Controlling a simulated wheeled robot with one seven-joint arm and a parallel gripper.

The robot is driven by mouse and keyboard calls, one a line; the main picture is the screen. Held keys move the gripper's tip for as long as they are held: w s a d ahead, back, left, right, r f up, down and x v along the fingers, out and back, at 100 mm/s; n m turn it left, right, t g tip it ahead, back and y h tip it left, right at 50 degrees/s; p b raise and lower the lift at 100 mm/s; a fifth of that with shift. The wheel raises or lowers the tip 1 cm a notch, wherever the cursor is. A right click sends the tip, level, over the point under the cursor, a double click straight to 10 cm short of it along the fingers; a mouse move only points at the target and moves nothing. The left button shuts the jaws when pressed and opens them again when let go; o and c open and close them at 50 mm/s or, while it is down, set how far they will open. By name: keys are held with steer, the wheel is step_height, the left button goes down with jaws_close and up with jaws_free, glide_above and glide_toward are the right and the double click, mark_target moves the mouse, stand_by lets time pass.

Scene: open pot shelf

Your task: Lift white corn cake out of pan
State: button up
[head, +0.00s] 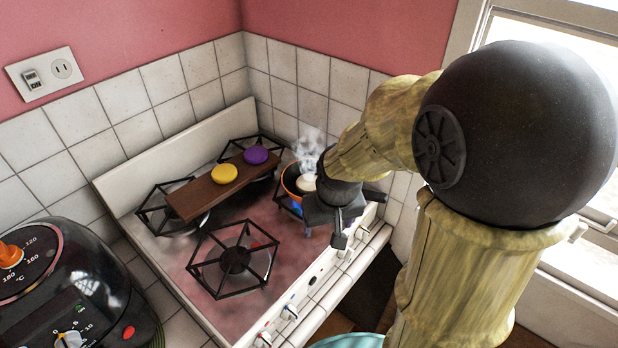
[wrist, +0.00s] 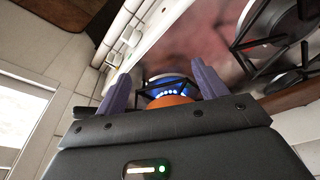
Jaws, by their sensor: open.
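In the head view the dark gripper body is close to the pan's right side and hides part of the pan and perhaps of the cake. The cake cannot be made out in the wrist view.
A brown board (head: 200,197) lies across the left and back burners, with a yellow cake (head: 224,173) and a purple cake (head: 256,155) on it. The front burner (head: 234,260) is empty. A black appliance (head: 75,290) stands at left. Tiled walls close off the stove's back and right.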

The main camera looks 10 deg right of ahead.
steer(key=w+r+p, duration=0.6)
steer(key=w+r, duration=0.6)
steer(key=r, duration=0.2)
steer(key=shift+r, duration=0.4)
steer(key=p, duration=0.2)
glide_above(309, 182)
steer(key=s, duration=0.1)
step_height(309, 182, down, 12)
steer(key=shift+s+d+r, duration=0.1)
steer(key=shift+s, duration=0.05)
steer(key=shift+p+x, duration=1.1)
steer(key=shift+x, duration=1.5)
steer(key=shift+s, duration=0.15)
